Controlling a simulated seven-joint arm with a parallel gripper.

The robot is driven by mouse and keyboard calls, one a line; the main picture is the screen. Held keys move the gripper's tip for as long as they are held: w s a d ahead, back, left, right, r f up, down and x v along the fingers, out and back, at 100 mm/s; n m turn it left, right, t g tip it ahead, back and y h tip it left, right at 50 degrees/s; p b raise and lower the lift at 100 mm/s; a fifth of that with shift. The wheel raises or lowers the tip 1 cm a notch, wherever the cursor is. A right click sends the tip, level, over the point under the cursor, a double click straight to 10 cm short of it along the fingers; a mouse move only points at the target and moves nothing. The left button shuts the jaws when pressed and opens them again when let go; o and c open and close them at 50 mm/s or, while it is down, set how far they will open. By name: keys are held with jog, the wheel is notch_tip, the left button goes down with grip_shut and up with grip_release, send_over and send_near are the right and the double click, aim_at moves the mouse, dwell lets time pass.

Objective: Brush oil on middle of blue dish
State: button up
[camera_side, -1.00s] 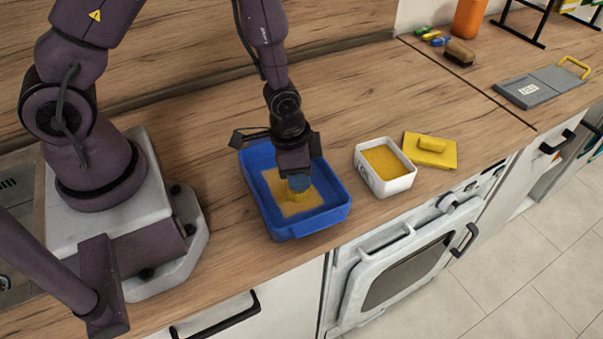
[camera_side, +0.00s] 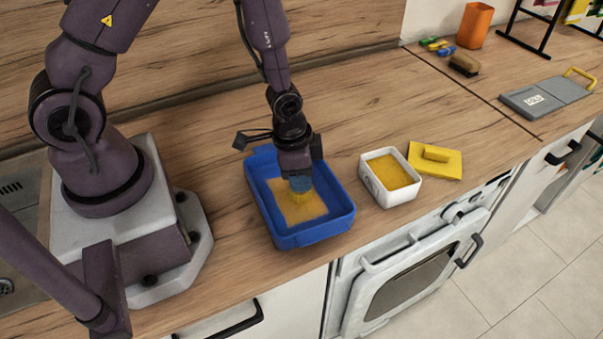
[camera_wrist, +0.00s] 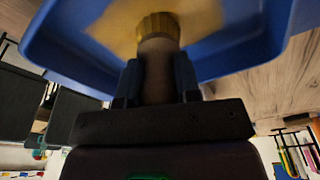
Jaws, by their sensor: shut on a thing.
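The blue dish (camera_side: 335,217) sits on the wooden counter; its wall also shows in the wrist view (camera_wrist: 60,45). A tan-yellow oil patch (camera_side: 303,213) covers the middle of its floor. In the wrist view the brush handle (camera_wrist: 157,75) stands between my fingers (camera_wrist: 157,92), with the bristles pointing at the patch. The bristles are over or on the patch; I cannot tell whether they touch it.
A white tub (camera_side: 377,189) with yellow contents stands right of the dish. A yellow lid (camera_side: 435,165) lies beside it. Farther back are a brown brush (camera_side: 464,65), an orange cup (camera_side: 475,25) and a grey board (camera_side: 545,93). The counter's front edge is close to the dish.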

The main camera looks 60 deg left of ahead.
jog(key=shift+a, duration=0.25)
jog(key=shift+a, duration=0.9)
jog(key=shift+a, duration=0.1)
jog(key=shift+w+a, duration=0.1)
jog(key=shift+a, duration=0.8)
jog(key=shift+a, duration=0.15)
jog(key=shift+a, duration=1)
notch_tip(320, 180, up, 8)
jog(key=shift+f, duration=0.25)
